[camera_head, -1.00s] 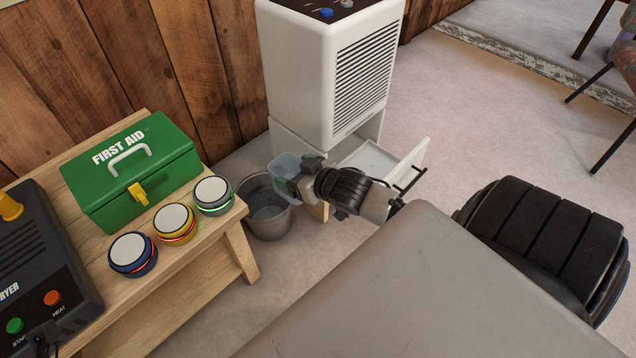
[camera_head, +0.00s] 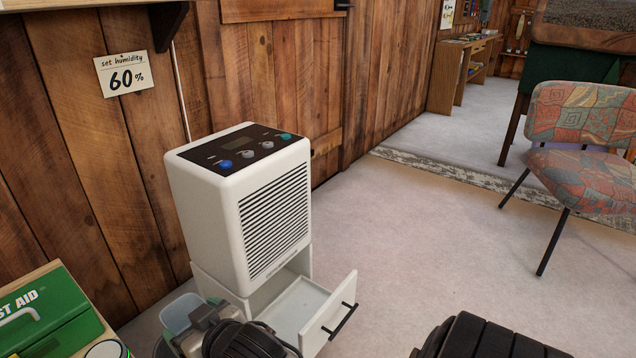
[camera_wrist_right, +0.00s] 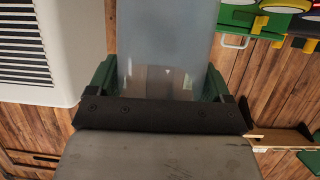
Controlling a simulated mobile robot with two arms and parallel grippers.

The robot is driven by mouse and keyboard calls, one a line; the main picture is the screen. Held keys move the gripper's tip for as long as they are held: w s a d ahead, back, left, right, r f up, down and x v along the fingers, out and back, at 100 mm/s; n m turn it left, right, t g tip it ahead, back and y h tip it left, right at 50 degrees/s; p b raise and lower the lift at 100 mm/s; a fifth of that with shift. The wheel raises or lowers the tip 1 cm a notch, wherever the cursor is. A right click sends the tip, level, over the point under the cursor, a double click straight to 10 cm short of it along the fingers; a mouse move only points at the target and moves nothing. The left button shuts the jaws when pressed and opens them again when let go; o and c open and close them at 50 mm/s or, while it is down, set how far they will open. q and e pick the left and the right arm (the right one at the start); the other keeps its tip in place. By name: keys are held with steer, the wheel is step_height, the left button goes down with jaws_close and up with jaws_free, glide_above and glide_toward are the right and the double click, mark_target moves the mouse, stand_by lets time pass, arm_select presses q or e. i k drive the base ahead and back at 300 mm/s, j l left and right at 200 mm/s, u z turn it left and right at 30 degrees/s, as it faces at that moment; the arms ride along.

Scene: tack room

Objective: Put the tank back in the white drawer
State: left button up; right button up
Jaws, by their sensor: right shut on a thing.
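The tank (camera_head: 181,312) is a translucent pale blue container at the lower left of the head view, left of the white cabinet under the dehumidifier. It also shows in the right wrist view (camera_wrist_right: 168,38). My right gripper (camera_head: 203,318) is shut on it; its green-padded fingers (camera_wrist_right: 160,88) clasp the tank on both sides in the wrist view. The white drawer (camera_head: 330,312) is pulled out to the right, with a black handle. Its visible floor looks empty; my right arm hides its near part. My left gripper is not in view.
The white dehumidifier (camera_head: 245,200) stands on the cabinet against the wooden wall. A green first aid box (camera_head: 45,318) is at the lower left. A patterned chair (camera_head: 585,150) stands at the right. The floor right of the drawer is clear.

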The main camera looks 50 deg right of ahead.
mark_target(301, 315)
steer(key=l+u, duration=0.1)
steer(key=l, duration=0.35)
steer(key=k+l+u, duration=0.15)
steer(key=l, duration=0.25)
steer(key=k+l+u, duration=0.1)
steer(key=l, duration=0.3)
steer(key=k+l+u, duration=0.1)
steer(key=l, duration=0.35)
steer(key=k+l+u, duration=0.15)
steer(key=l, duration=0.25)
steer(key=k+l+u, duration=0.1)
steer(key=l, duration=0.25)
steer(key=k, duration=0.1)
